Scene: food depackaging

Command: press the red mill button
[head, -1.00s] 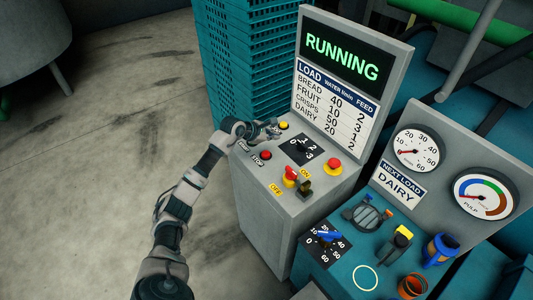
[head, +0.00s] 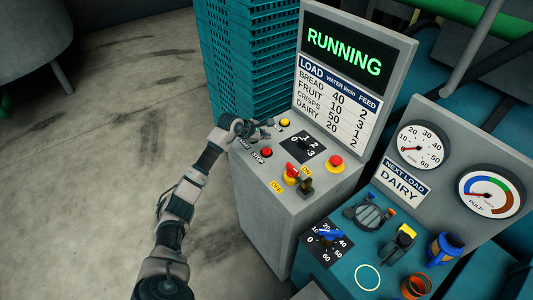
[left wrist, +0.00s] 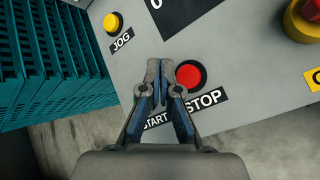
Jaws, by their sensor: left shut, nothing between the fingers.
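The red button labelled STOP (head: 266,153) is on the sloped top of the grey control cabinet. It also shows in the left wrist view (left wrist: 190,75), just right of my fingertips. My left gripper (head: 268,124) is shut and empty, over the panel near the yellow JOG button (head: 284,123). In the left wrist view the closed fingertips (left wrist: 160,68) lie between the JOG and STOP buttons; whether they touch the panel I cannot tell. The START button is mostly hidden behind the fingers. The display (head: 343,50) reads RUNNING. My right gripper is not in view.
A red mushroom button on a yellow base (head: 335,162), a red and yellow switch (head: 291,174) and a dial (head: 304,145) share the panel. Stacked teal crates (head: 245,70) stand behind left. A teal console with gauges is at right. Floor at left is clear.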

